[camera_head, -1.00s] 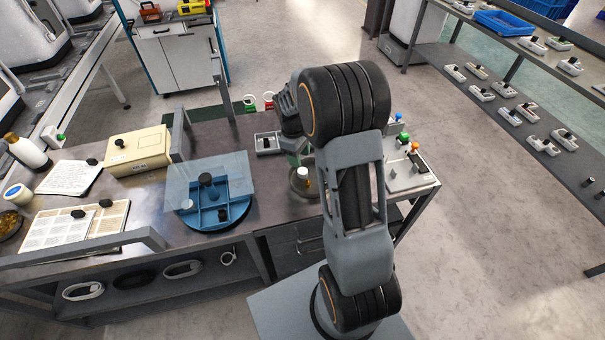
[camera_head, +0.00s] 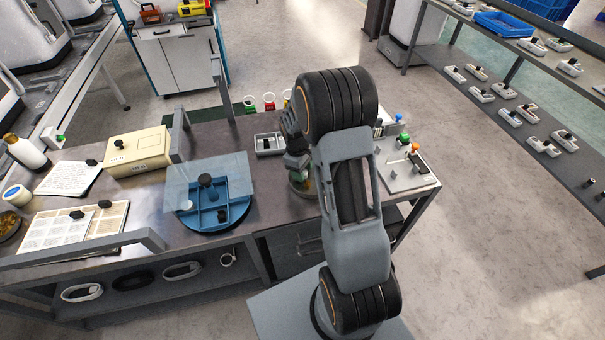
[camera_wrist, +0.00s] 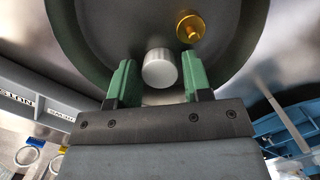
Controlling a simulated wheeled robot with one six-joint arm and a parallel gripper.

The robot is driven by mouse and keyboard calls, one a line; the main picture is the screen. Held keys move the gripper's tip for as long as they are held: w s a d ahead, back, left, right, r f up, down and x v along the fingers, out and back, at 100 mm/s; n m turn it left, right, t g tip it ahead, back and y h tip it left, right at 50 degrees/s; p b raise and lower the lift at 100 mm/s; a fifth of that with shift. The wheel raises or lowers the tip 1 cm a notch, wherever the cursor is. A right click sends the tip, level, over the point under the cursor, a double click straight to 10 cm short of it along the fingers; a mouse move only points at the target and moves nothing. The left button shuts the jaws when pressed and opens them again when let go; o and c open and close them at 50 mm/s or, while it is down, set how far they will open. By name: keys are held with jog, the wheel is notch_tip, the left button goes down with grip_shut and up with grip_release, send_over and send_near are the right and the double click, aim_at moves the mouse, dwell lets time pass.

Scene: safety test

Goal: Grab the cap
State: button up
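A white round cap-like piece (camera_wrist: 160,72) stands in a dark round dish (camera_wrist: 75,40) in the wrist view. A small gold knobbed piece (camera_wrist: 190,28) lies in the same dish, just beyond my right finger. I cannot tell for certain which of the two is the cap. My gripper (camera_wrist: 158,60) is open, its green fingers on either side of the white piece, with gaps showing on both sides. In the head view the dish (camera_head: 297,191) is on the bench, and my gripper (camera_head: 299,166) is over it, largely hiding its contents.
A blue divided round tray (camera_head: 235,213) with a clear sheet over it is to the left. A grey box (camera_head: 268,144) is behind the dish. A grey panel with coloured buttons (camera_head: 405,176) is to the right, near the bench edge. A beige box (camera_head: 138,152) is farther left.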

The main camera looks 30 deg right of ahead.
jog(key=c, duration=0.6)
jog(key=shift+r, duration=0.1)
